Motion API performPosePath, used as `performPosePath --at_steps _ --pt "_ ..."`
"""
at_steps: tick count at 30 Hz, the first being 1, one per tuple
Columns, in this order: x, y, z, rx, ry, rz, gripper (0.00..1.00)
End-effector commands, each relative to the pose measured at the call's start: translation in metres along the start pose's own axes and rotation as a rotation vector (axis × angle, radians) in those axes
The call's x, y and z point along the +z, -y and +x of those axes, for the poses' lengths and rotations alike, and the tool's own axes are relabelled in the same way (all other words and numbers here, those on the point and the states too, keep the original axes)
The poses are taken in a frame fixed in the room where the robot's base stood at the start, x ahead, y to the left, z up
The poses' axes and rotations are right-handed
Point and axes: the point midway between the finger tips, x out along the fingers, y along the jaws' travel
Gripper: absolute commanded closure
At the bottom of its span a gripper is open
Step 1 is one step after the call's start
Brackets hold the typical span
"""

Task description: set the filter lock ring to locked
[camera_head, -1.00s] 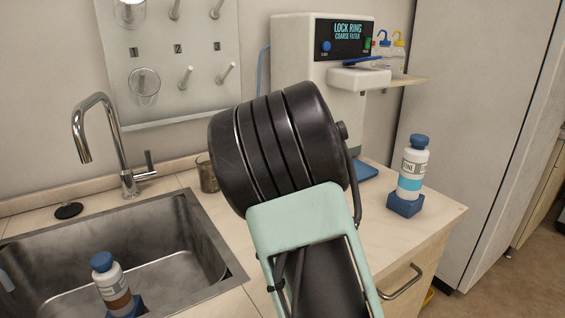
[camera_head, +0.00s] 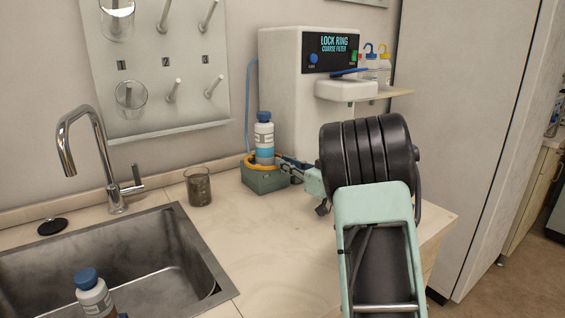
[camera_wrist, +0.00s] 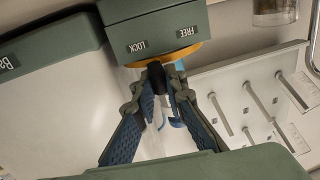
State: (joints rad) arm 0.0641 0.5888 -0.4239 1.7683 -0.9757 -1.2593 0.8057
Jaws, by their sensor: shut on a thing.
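The filter lock ring (camera_head: 252,161) is a yellow-orange ring on top of a green block (camera_head: 266,183), around the foot of a bottle (camera_head: 264,135) with a blue cap. In the wrist view the ring (camera_wrist: 190,52) shows below the block's LOCK label (camera_wrist: 137,46) and FREE label (camera_wrist: 187,32). Its dark tab (camera_wrist: 157,74) points between the two labels. My gripper (camera_head: 290,167) reaches the ring from the right. In the wrist view its blue ribbed fingers (camera_wrist: 158,92) close on the tab; the exact contact is partly hidden.
A white machine (camera_head: 285,95) with a "LOCK RING COARSE FILTER" display (camera_head: 333,46) stands behind. A glass beaker (camera_head: 198,187) stands left of the block, near the sink (camera_head: 120,260) and tap (camera_head: 85,140). The front counter is clear. A bottle (camera_head: 92,293) stands in the sink.

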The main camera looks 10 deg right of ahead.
Motion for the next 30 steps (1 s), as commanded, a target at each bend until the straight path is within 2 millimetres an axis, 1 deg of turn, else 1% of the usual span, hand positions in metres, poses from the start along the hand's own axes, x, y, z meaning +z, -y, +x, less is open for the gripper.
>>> performPosePath --at_steps 1,3,10,28,29,30 --pt "0.0 -0.005 -0.001 -0.02 0.002 0.001 1.0" --pt "-0.001 -0.007 0.0 -0.045 0.001 0.001 1.0" --pt "-0.001 -0.013 0.001 -0.04 0.001 0.0 1.0" --pt "0.0 -0.017 0.002 -0.036 0.0 -0.001 1.0" --pt "0.0 -0.017 0.002 -0.036 0.0 -0.001 0.87" --pt "0.0 -0.017 0.002 -0.036 0.0 -0.001 0.82"
